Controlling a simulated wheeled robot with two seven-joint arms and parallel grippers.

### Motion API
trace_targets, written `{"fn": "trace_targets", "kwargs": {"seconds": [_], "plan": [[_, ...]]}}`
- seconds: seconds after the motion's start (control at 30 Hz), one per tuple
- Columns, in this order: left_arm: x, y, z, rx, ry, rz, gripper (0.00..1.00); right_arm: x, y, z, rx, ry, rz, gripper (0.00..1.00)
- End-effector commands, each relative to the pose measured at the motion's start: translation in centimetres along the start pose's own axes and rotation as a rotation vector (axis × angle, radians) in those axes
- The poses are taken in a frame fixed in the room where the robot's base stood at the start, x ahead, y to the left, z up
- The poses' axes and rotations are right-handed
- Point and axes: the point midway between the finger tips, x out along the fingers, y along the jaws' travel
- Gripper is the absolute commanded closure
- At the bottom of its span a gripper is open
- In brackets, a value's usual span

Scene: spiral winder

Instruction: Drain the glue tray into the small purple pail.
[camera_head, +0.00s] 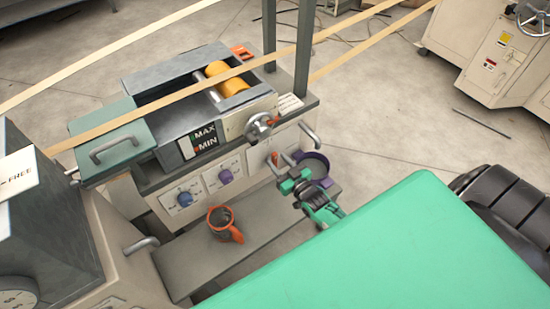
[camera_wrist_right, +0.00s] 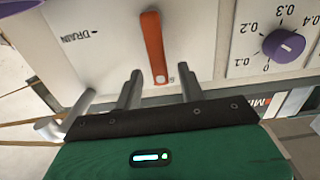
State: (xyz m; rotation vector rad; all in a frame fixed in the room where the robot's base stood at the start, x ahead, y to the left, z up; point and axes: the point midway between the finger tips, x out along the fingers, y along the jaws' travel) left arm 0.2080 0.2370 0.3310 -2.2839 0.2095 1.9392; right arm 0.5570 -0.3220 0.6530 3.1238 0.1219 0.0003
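The grey glue tray (camera_head: 178,124) sits on top of the machine, with a yellow roller in it and a MAX/MIN gauge on its front. The small purple pail (camera_head: 320,158) shows at the machine's right end, partly hidden behind my right gripper (camera_head: 282,164). What supports the pail cannot be told. An orange lever marked DRAIN (camera_wrist_right: 153,48) is on the front panel. In the right wrist view, my right gripper (camera_wrist_right: 160,85) is open, its fingers apart on either side of the lever's lower end. Contact cannot be told. My left gripper is out of view.
Blue and purple dials (camera_head: 184,199) line the panel, and a handwheel (camera_head: 261,125) is above the lever. Tan strips cross above the tray. A metal handle (camera_head: 310,135) sticks out near my gripper.

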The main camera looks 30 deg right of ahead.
Motion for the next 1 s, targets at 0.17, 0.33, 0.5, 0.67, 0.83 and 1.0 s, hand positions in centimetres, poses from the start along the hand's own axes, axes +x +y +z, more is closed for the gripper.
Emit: {"fn": "trace_targets", "kwargs": {"seconds": [0.17,0.33,0.5,0.67,0.83,1.0], "plan": [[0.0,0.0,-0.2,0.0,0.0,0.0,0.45,-3.6,0.0,0.1,0.0,-0.003,-0.001,0.6],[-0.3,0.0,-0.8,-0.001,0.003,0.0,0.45,-6.8,0.0,0.1,-0.001,-0.003,-0.001,0.6],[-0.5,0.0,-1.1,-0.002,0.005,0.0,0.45,-9.2,0.0,0.1,-0.001,-0.002,-0.001,0.6],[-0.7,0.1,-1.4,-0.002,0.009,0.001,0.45,-10.3,0.0,0.1,-0.001,-0.001,-0.001,0.6],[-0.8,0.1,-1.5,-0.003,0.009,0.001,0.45,-10.6,0.0,0.0,-0.002,0.001,-0.001,0.6],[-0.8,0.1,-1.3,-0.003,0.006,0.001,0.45,-10.6,0.0,0.0,-0.001,0.0,-0.001,0.6]]}}
